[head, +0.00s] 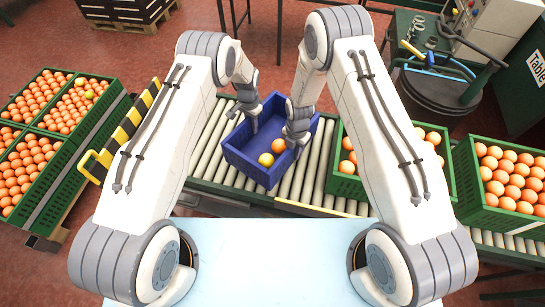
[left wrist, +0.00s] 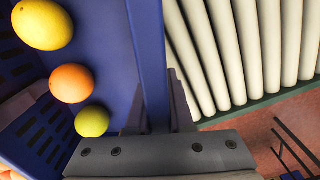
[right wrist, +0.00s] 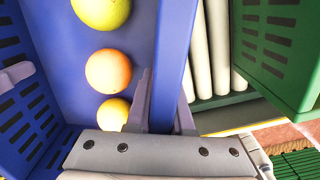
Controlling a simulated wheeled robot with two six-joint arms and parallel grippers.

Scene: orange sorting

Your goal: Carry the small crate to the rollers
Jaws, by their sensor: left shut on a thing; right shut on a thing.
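The small blue crate (head: 242,164) is over the roller conveyor (head: 207,150), its sides slanted in the head view. I cannot tell whether it rests on the rollers or hangs just above them. Yellow and orange fruits, such as an orange one (right wrist: 108,71), lie inside it. My left gripper (head: 253,128) is shut on one crate wall (left wrist: 146,50), with the fingers on both sides of it. My right gripper (head: 294,142) is shut on another crate wall (right wrist: 173,50). My fingertips are partly hidden in the head view.
A green crate of oranges (head: 346,184) stands on the conveyor just right of the blue crate, and another (head: 480,212) is further right. Stacked green crates (head: 62,190) stand at the left by a yellow-black barrier (head: 128,122). Bare rollers show left of the blue crate.

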